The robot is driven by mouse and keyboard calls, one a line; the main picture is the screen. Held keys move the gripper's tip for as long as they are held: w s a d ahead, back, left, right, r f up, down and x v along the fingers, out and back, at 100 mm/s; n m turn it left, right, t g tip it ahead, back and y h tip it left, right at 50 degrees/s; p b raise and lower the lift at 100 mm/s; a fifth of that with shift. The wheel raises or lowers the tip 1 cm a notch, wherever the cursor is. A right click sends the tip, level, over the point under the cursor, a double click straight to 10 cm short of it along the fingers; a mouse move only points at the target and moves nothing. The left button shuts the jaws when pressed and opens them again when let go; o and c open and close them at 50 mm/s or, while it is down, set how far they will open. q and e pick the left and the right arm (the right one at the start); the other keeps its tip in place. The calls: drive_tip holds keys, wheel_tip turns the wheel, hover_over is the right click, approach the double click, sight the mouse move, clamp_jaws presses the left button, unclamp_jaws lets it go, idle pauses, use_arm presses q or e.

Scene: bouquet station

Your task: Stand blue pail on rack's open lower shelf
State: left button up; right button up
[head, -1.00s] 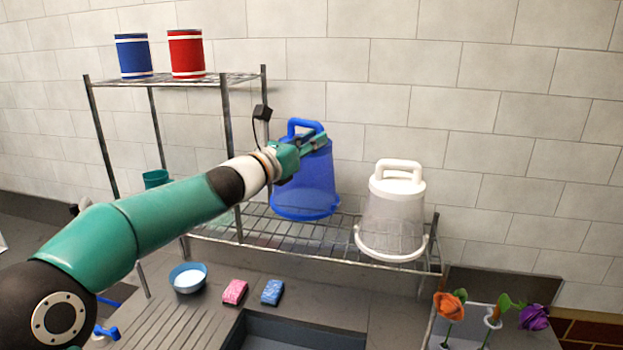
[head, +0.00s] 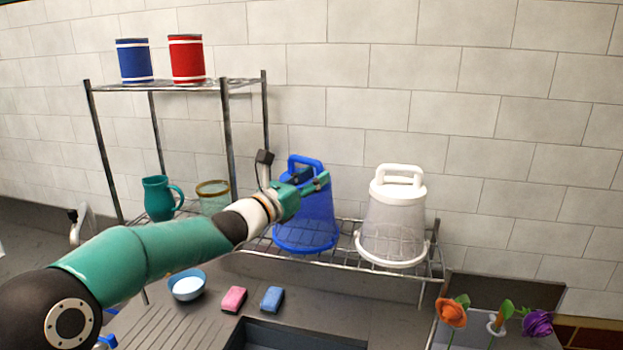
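The blue pail (head: 306,222) stands upright at the middle of the rack's lower shelf (head: 345,256), its handle on top and its wide blue rim at the bottom. Its base looks to be on the wire or very close to it. My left gripper (head: 309,181) is at the top of the pail, just below and in front of the handle (head: 305,162). Its fingers overlap the pail and handle, so I cannot tell whether they are closed on it. My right gripper is not in view.
A white pail (head: 393,222) stands close on the right. A teal pitcher (head: 160,198) and a glass container (head: 213,197) are on the left. Blue (head: 135,61) and red (head: 187,60) cans are on the upper shelf. A bowl (head: 187,285), sponges and flowers are in front.

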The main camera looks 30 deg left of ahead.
use_arm(q)
drive_tip(key=shift+s, duration=0.1)
drive_tip(key=shift+s+f, duration=0.1)
drive_tip(key=shift+s, duration=0.1)
drive_tip(key=b+v, duration=0.4)
drive_tip(key=v, duration=0.7)
drive_tip(key=shift+s, duration=0.2)
drive_tip(key=shift+a, duration=0.2)
